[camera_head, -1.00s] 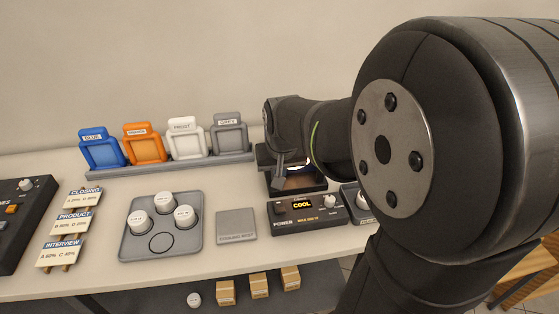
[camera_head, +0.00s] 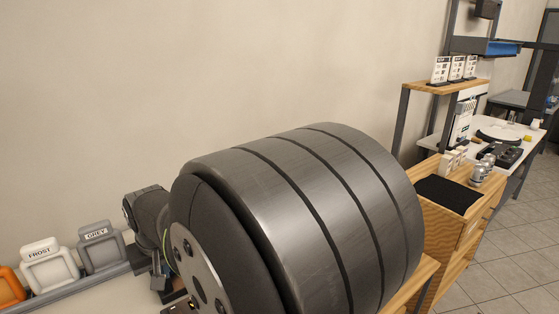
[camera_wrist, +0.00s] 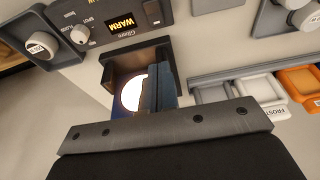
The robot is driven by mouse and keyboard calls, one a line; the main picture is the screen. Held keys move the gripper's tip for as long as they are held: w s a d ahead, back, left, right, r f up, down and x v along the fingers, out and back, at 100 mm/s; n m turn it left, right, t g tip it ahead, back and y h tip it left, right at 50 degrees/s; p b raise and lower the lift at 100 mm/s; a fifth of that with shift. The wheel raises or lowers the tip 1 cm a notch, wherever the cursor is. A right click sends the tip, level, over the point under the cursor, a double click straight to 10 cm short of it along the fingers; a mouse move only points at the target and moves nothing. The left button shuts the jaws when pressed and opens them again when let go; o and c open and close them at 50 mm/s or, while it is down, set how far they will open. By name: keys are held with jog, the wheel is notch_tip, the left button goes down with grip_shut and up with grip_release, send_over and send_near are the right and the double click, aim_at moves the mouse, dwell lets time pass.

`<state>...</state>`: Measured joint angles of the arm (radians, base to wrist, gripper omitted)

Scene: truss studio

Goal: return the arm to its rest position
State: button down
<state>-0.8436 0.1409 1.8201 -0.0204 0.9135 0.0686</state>
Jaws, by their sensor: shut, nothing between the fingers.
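My arm fills the lower middle of the head view, its large dark joint in front of the bench. Its far end, with my gripper (camera_head: 158,272), reaches down beside the grey frame at the lower left, partly hidden by the arm. In the wrist view my gripper (camera_wrist: 157,88) points at a black open-fronted housing (camera_wrist: 120,62) with a bright white round light (camera_wrist: 131,92). The fingers are shut with nothing between them, and overlap the housing in the picture; I cannot tell whether they touch it.
A control panel (camera_wrist: 85,50) reading WARM adjoins the housing. Grey (camera_head: 100,247), frost (camera_head: 48,266) and orange (camera_head: 8,288) frames stand in a rail at left. A wooden cabinet (camera_head: 440,225) with a black mat and cans stands right. The wall above is clear.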

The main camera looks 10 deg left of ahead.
send_over(176, 313)
notch_tip(176, 313, down, 7)
jog(key=shift+f, duration=0.1)
jog(key=shift+s+r, duration=0.15)
jog(key=shift+r, duration=0.1)
jog(key=shift+t+y, duration=0.3)
jog(key=shift+v, duration=2.8)
jog(key=shift+s+d+f, duration=0.1)
jog(key=shift+f, duration=0.05)
